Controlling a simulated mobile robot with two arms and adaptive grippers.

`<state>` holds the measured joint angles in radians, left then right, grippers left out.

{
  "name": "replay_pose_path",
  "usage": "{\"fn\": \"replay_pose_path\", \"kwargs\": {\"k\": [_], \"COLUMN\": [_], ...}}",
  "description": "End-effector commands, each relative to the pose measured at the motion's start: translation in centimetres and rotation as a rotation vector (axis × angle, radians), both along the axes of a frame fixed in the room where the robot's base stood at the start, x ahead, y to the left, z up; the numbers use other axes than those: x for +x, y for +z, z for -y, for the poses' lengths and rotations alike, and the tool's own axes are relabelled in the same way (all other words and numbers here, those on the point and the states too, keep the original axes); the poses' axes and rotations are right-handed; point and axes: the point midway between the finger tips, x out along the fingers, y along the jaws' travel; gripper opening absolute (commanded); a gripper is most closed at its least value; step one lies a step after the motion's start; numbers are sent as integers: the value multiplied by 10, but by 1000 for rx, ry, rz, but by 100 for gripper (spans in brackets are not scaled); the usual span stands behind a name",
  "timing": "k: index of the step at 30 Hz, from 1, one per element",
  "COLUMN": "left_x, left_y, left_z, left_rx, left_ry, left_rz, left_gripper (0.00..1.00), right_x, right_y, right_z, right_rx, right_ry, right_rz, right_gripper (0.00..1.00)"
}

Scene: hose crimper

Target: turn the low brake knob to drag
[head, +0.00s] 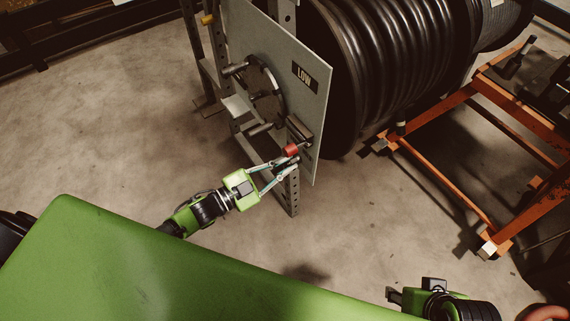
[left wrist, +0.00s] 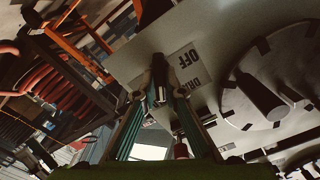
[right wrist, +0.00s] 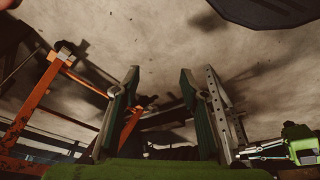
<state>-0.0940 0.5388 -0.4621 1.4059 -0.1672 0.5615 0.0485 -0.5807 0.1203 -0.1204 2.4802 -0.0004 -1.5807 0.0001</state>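The grey panel (head: 280,60) carries a black LOW label (head: 304,76) and a round hub with protruding handles. My left gripper (head: 294,163) is at the panel's lower edge, just below a small red grip (head: 290,149). In the left wrist view, a label reading OFF and DRAG (left wrist: 190,55) lies just beyond the left gripper's fingertips (left wrist: 165,88). These converge at a dark, narrow shape over the label. I cannot tell whether that is the brake knob or only the finger pads. My right gripper (right wrist: 160,85) is open and empty, away from the panel.
A large black hose reel (head: 390,65) stands behind the panel. An orange frame (head: 445,150) is on the floor to the right. The round hub (head: 265,90) sits above and left of the left gripper. Concrete floor (head: 110,130) is clear to the left.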

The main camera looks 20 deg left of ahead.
Motion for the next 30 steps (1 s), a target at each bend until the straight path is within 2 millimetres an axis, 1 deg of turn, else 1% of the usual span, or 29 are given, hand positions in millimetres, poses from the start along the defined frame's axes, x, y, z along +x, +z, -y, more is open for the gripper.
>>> {"fn": "replay_pose_path", "kwargs": {"k": [8,16,17,18,21,30], "left_x": [0,0,0,0,0,0], "left_y": [0,2,2,2,2,1], "left_z": [0,0,0,0,0,0], "left_rx": [-17,-120,-139,-164,-235,-459], "left_ry": [0,-1,-1,0,-1,0], "left_rz": [-13,-94,-109,-130,-184,-360], "left_gripper": [0,0,0,0,0,0], "right_x": [0,1,3,6,9,14], "right_y": [2,11,5,-5,-21,-56], "right_z": [0,0,0,-1,-2,-3], "right_rx": [0,1,0,0,0,-1], "right_ry": [0,0,0,-1,0,4], "right_rz": [0,4,2,-7,-16,-34], "right_gripper": [40,40,40,40,40,40]}}
